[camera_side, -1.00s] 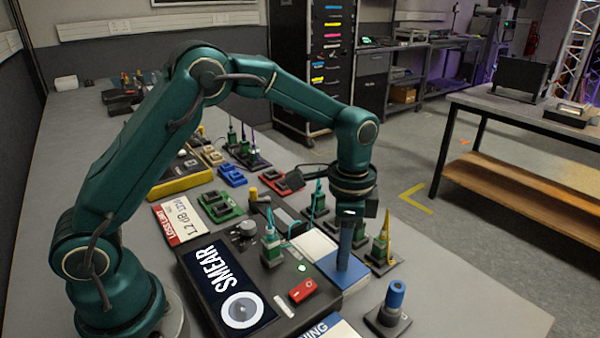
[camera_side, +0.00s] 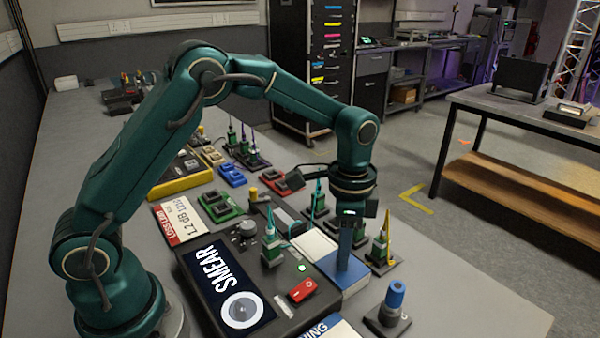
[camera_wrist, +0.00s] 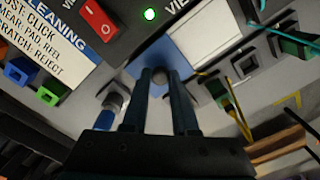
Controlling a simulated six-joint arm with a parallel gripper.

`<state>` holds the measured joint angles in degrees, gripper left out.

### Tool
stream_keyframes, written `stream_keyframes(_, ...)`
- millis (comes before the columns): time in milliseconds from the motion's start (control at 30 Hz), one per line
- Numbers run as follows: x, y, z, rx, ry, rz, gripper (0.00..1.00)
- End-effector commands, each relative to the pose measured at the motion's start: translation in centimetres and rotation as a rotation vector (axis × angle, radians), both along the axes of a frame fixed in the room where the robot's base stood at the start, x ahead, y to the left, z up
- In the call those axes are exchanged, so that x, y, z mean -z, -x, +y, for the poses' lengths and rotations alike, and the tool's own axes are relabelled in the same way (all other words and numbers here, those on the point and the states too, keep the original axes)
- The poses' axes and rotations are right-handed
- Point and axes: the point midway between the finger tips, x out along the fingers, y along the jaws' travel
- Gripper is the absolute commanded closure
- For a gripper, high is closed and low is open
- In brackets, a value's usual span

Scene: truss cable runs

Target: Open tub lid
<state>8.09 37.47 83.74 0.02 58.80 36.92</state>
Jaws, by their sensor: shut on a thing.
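A low box with a white and blue top, which looks like the tub, stands beside the black device. Its blue part, apparently the lid (camera_side: 355,276), lies at the near end; it also shows in the wrist view (camera_wrist: 180,55). A small round grey knob (camera_wrist: 159,75) sits on the blue part. My gripper (camera_side: 344,266) points straight down at the blue part, its fingers on either side of the knob in the wrist view (camera_wrist: 160,78), shut on it. The fingers hide part of the knob. The lid looks flat on the box, with no clear gap visible.
The black device (camera_side: 215,285) with a red switch (camera_side: 302,290) and a green light stands left of the box. A blue-capped post (camera_side: 394,297) stands at the near right. Green connector stands (camera_side: 379,248) are close behind and right. The front right table corner is clear.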

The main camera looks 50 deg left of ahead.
Motion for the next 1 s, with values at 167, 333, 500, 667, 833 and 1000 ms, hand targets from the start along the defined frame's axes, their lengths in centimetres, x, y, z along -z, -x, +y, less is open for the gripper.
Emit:
stream_keyframes(167,-0.1,0.0,0.0,0.000,0.002,-0.001,1.00)
stream_keyframes(333,-0.1,0.0,0.0,-0.001,0.002,-0.001,1.00)
stream_keyframes(500,-0.2,-0.1,2.0,-0.007,0.001,-0.001,1.00)
stream_keyframes(667,-0.2,-0.1,5.2,-0.008,0.001,-0.002,1.00)
stream_keyframes(833,-0.2,-0.1,6.8,-0.003,0.001,-0.003,1.00)
stream_keyframes(1000,-0.2,0.0,6.9,0.000,0.001,-0.003,1.00)
